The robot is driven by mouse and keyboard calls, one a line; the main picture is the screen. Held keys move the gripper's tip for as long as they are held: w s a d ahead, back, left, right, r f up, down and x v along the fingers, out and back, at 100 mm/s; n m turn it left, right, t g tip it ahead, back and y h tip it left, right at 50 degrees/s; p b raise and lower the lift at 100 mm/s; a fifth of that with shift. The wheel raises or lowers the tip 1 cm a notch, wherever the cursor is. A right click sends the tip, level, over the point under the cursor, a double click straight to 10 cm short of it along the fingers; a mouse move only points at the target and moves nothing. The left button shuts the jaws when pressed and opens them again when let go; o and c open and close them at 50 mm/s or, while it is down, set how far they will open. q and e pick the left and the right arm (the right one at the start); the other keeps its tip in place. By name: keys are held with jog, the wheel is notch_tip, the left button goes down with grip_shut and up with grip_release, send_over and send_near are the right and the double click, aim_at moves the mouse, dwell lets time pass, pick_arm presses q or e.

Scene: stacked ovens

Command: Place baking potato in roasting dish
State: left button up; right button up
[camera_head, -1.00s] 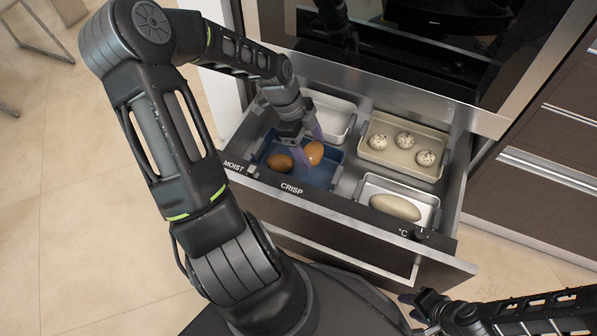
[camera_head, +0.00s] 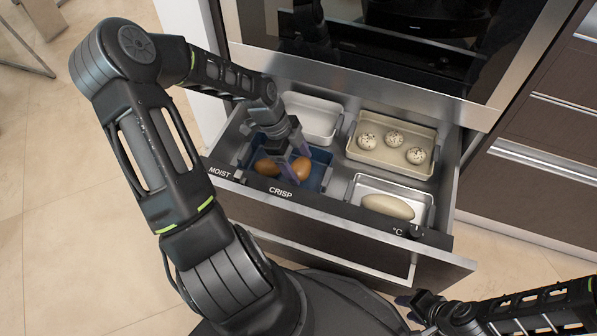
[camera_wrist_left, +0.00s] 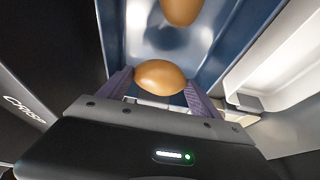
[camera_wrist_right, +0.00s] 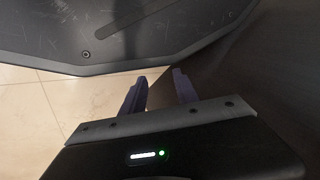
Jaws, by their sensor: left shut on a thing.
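Two smooth brown ovals, which I take for baking potatoes, are at a deep blue dish (camera_head: 321,177) in the drawer's front left. My left gripper (camera_head: 292,164) reaches down there, shut on the right-hand brown oval (camera_head: 303,168). The left wrist view shows this oval (camera_wrist_left: 160,77) between my two purple fingertips. The other brown oval (camera_head: 266,167) is just left of my fingers; it also shows at the top of the left wrist view (camera_wrist_left: 181,10). I cannot tell for sure which dish is the roasting dish. My right gripper (camera_wrist_right: 158,90) is open and empty, low beside my base.
The drawer also holds a white tray (camera_head: 312,108), a beige tray (camera_head: 431,160) with three speckled balls, and a metal tray (camera_head: 424,213) with a large pale oval (camera_head: 388,206). The drawer front (camera_head: 330,207) is close to my gripper. Oven glass stands behind.

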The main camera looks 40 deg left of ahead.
aim_at(299, 172)
pick_arm(q)
notch_tip(299, 172, down, 4)
jog(key=shift+f+b, duration=0.1)
jog(key=shift+b, duration=0.75)
jog(key=o, duration=1.5)
jog(key=p+v, duration=0.6)
jog(key=v, duration=0.6)
